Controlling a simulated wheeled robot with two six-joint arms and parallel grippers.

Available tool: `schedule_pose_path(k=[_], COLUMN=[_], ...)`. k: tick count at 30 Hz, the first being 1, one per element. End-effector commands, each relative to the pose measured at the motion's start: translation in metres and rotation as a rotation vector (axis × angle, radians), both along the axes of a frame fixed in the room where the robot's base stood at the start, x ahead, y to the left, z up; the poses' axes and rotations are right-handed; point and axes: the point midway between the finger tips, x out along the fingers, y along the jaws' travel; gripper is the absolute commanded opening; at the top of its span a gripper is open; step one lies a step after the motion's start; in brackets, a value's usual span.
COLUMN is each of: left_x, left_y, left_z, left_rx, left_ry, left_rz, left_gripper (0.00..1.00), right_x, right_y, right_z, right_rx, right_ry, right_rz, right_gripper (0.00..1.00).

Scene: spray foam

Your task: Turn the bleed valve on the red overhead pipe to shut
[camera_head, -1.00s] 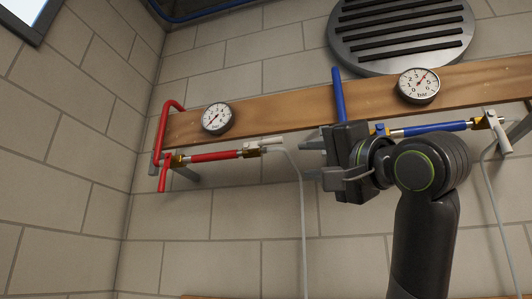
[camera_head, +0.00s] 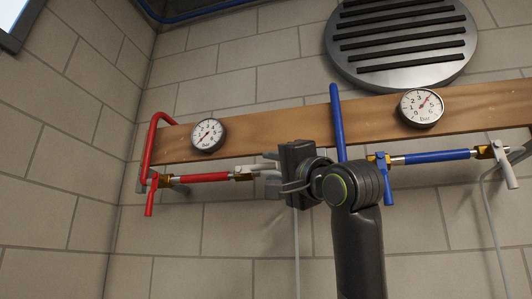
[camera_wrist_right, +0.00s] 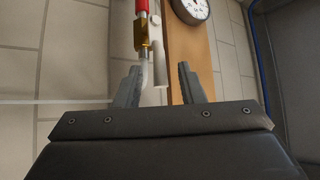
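The red pipe (camera_head: 203,177) runs level under the wooden board, with a brass bleed valve (camera_head: 243,173) at its right end. In the right wrist view the brass valve (camera_wrist_right: 141,35) has a pale lever (camera_wrist_right: 158,62) beside its bent outlet hose (camera_wrist_right: 147,76). My right gripper (camera_head: 268,169) is just right of the valve, its fingers pointing left. In the wrist view its two fingers (camera_wrist_right: 159,85) are open, with the lever end and hose showing between them. Contact cannot be told. In the head view the gripper partly hides the lever. My left gripper is not in view.
A red lever (camera_head: 150,198) hangs at the pipe's left end. A gauge (camera_head: 208,135) sits on the wooden board (camera_head: 270,126) above. A blue pipe (camera_head: 430,157) with its own pale lever (camera_head: 506,165) is to the right. A blue upright pipe (camera_head: 338,118) stands behind my arm.

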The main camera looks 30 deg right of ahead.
Motion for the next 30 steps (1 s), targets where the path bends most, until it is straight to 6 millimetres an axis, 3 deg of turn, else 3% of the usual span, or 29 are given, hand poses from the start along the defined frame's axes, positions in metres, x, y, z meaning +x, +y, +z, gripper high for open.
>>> schedule_pose_path(k=[1,7,19,27,30], left_x=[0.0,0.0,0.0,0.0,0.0], left_y=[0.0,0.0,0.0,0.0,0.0], left_z=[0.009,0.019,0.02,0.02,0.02], left_rx=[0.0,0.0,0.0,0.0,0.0], left_ry=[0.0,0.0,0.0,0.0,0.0], left_rz=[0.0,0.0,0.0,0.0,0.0], left_gripper=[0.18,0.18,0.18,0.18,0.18], right_x=[0.008,0.026,0.032,0.031,0.031], right_y=[0.001,0.0,0.001,0.0,0.0], right_z=[0.007,0.013,0.013,0.013,0.013], right_rx=[0.0,0.0,-0.001,-0.001,-0.001], right_ry=[0.003,0.001,0.0,0.0,0.0], right_rz=[0.002,0.0,0.0,0.0,0.0], right_gripper=[0.36,0.36,0.36,0.0,0.0])
